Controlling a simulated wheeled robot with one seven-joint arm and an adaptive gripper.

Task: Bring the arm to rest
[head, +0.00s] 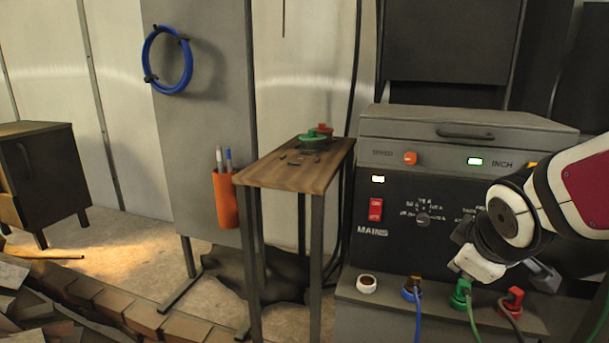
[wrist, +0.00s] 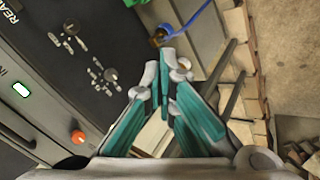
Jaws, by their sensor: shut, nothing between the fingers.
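My arm comes in from the right in the head view, in front of the grey control cabinet (head: 450,190). In the head view my gripper is partly hidden behind my own wrist, low over the sockets on the cabinet's ledge. In the wrist view my gripper (wrist: 168,62) shows its two teal-padded fingers with the tips close together. It is shut and nothing is between the fingers. The blue plug (wrist: 158,36) with its blue cable shows just beyond the fingertips; I cannot tell how far apart they are.
The ledge holds a white socket (head: 366,284), a blue plug (head: 412,288), a green plug (head: 460,294) and a red plug (head: 511,299). A small wooden table (head: 290,172) stands left of the cabinet. Bricks (head: 120,310) lie at the lower left.

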